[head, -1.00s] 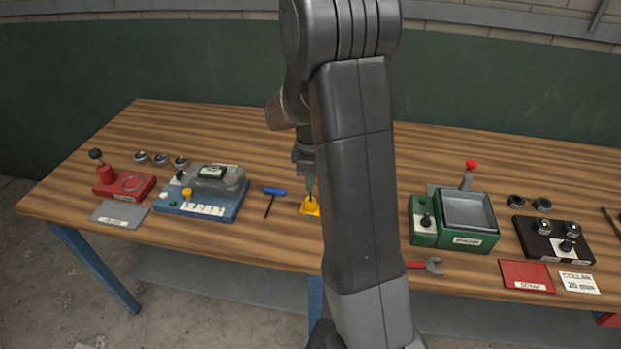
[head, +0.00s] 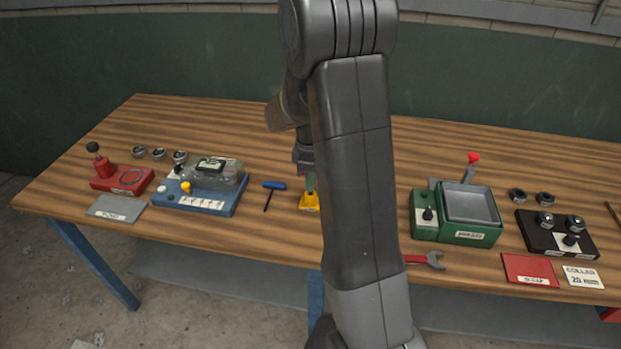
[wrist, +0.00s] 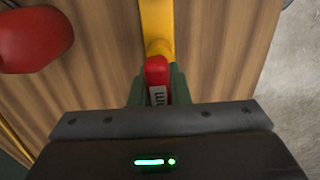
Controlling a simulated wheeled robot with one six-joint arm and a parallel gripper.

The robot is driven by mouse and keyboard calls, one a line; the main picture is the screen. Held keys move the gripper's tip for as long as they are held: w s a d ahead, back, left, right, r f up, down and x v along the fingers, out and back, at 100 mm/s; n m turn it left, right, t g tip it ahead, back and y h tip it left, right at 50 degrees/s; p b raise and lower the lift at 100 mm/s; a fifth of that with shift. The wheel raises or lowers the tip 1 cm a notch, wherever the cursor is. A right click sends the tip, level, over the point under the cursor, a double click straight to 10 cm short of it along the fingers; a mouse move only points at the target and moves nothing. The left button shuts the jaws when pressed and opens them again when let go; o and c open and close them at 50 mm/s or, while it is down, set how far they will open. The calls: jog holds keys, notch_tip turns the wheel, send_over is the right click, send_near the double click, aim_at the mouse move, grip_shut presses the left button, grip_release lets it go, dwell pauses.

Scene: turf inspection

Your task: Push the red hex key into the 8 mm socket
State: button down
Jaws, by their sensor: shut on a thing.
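My gripper (wrist: 155,88) has green fingers and is shut on a red piece (wrist: 157,72) with a small striped label, which looks like the red hex key's handle. In the wrist view a yellow part (wrist: 158,25) lies directly beyond the red piece, touching or nearly touching it. In the head view my gripper (head: 309,183) is just above a small yellow block (head: 309,202) on the bench, partly hidden by my arm. The red key and the 8 mm socket cannot be made out there.
A blue T-handled key (head: 273,187) lies left of the yellow block. A blue device with a clear cover (head: 198,200) stands further left. A red-handled wrench (head: 427,260) and a green box (head: 457,235) are to the right. A large red rounded thing (wrist: 32,40) shows in the wrist view.

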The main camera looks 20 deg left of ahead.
jog(key=shift+f, duration=0.3)
jog(key=c, duration=1.3)
grip_release()
notch_tip(320, 180, up, 14)
jog(key=b, duration=0.1)
jog(key=shift+f, duration=0.15)
notch_tip(320, 180, down, 14)
jog(key=shift+r+p, duration=0.1)
jog(key=shift+p, duration=0.3)
jog(key=shift+r, duration=0.35)
jog(key=shift+f, duration=0.1)
